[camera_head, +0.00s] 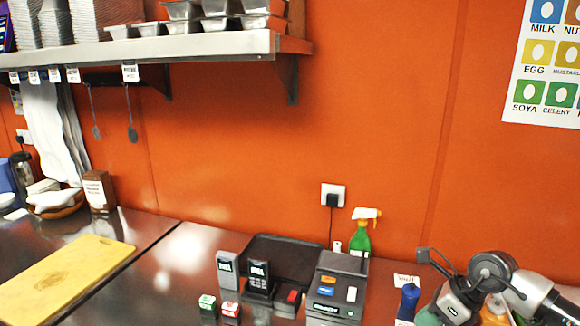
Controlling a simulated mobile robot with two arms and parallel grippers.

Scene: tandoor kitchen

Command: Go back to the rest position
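My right arm (510,284) comes in from the lower right corner, over the right end of the counter. It is grey and white with a round joint, and a dark looped part reaches left from it. Its fingertips cannot be made out clearly, so I cannot tell whether the gripper is open or shut. My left arm and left gripper are not in view.
The steel counter (190,262) holds a yellow board (65,278), a dark tray (285,258), a card terminal (260,278), a label device (337,290) and a green spray bottle (361,238). A dark blue item (408,300) stands near my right arm. A shelf (190,47) juts out above.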

